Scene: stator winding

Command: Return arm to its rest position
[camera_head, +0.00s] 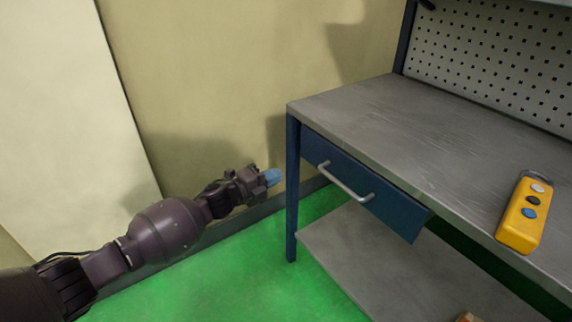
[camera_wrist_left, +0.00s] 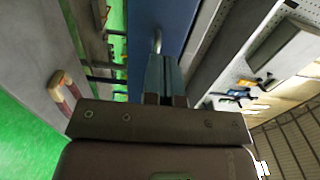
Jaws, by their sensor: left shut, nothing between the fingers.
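My left arm comes in from the left in the head view. Its gripper (camera_head: 272,177) is shut and empty, with blue fingertips, in the air to the left of the workbench (camera_head: 400,105). The gripper also shows in the left wrist view (camera_wrist_left: 162,75), its two fingers together with nothing between them. Behind the fingers in that view is the blue drawer front (camera_wrist_left: 165,15) with its handle (camera_wrist_left: 157,40). From the head view, the gripper appears apart from the bench leg. My right gripper is not in view.
The workbench has a blue drawer (camera_head: 365,185) with a metal handle (camera_head: 345,182) and a lower shelf (camera_head: 370,250). A yellow button box (camera_head: 524,215) lies on the bench top at the right. The green floor (camera_head: 230,270) is clear; a beige wall (camera_head: 230,80) stands behind.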

